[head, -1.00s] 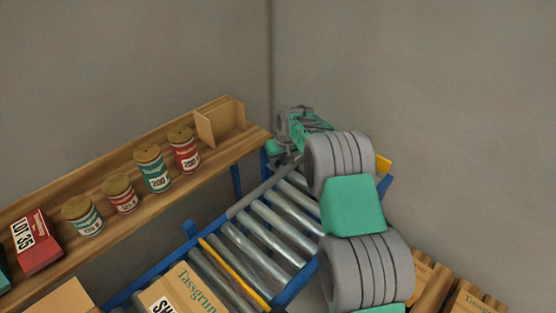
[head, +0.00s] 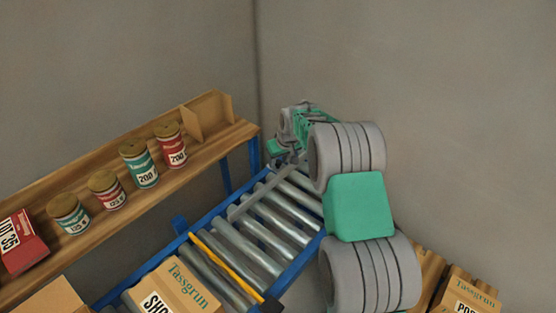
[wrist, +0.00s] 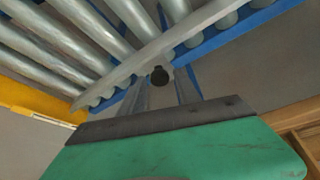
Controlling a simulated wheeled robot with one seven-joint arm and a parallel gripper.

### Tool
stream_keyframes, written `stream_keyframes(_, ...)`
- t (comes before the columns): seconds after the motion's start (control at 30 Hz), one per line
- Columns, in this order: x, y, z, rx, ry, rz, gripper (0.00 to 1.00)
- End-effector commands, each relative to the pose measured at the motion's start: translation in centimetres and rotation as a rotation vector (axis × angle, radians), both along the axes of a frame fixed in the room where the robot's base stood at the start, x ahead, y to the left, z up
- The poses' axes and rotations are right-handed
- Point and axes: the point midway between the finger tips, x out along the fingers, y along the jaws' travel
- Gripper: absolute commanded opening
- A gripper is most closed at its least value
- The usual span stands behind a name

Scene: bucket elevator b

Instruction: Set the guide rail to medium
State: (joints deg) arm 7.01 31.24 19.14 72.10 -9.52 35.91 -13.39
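The guide rail (head: 254,198) is a grey bar lying lengthwise over the conveyor rollers, set in from the blue side frame on the left. In the wrist view the rail (wrist: 125,73) runs diagonally, with roller ends and blue frame on its far side. A black round knob (wrist: 159,75) stands at the rail. My gripper (wrist: 162,92) has its two grey fingers apart, one on each side of the knob, with gaps visible. In the head view my gripper (head: 279,150) is over the conveyor's far end, its fingers partly hidden. No position marks are legible.
A wooden shelf (head: 111,165) along the left holds several cans and a red box (head: 22,243). A yellow bar (head: 224,264) crosses the conveyor, with a cardboard box (head: 181,288) in front of it. More boxes (head: 467,296) stand at lower right. Grey walls meet behind.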

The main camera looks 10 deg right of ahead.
Motion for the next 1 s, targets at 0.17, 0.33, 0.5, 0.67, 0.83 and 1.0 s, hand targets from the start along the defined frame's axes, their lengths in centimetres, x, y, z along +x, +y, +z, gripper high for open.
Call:
stream_keyframes(0.17,0.0,-0.1,0.0,-0.001,0.000,-0.001,0.48)
stream_keyframes(0.33,0.0,0.0,0.1,0.000,0.000,0.000,0.48)
stream_keyframes(0.5,-0.7,-0.2,2.1,-0.001,-0.003,-0.001,0.48)
stream_keyframes(0.67,-2.0,-0.4,5.1,-0.001,-0.003,0.001,0.48)
stream_keyframes(0.83,-2.9,-0.6,7.0,0.000,-0.001,0.000,0.48)
stream_keyframes(1.0,-2.9,-0.6,7.2,0.000,0.001,0.000,0.48)
